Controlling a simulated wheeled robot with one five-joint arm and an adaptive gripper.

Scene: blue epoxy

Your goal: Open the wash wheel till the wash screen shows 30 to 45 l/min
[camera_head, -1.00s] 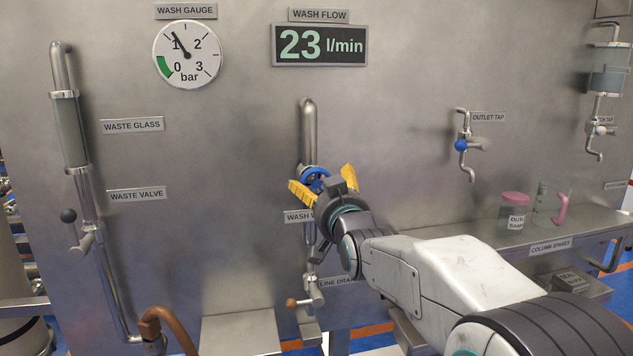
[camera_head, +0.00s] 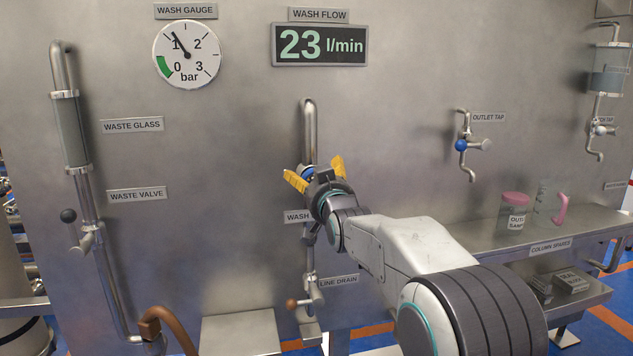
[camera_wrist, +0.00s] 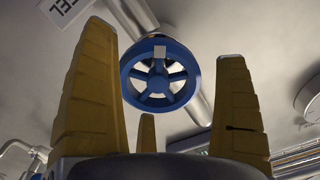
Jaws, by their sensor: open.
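The blue wash wheel (camera_wrist: 158,76) shows between and beyond my fingers in the wrist view, with a pale mark on its top rim. In the head view it is mostly hidden behind my gripper (camera_head: 315,176). My gripper, with yellow fingers, is open around the front of the wheel; contact cannot be told. It also shows in the wrist view (camera_wrist: 180,110), with no finger shut on the wheel. The wash flow screen (camera_head: 320,45) reads 23 l/min. The wash gauge (camera_head: 187,54) has its needle near 1 bar.
Below the wheel is the line drain valve (camera_head: 310,300). The waste valve (camera_head: 78,228) is at left, and the outlet tap (camera_head: 464,146) is at right. A shelf (camera_head: 490,232) at right holds a pink-lidded jar (camera_head: 515,208). The panel beside the wheel is clear.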

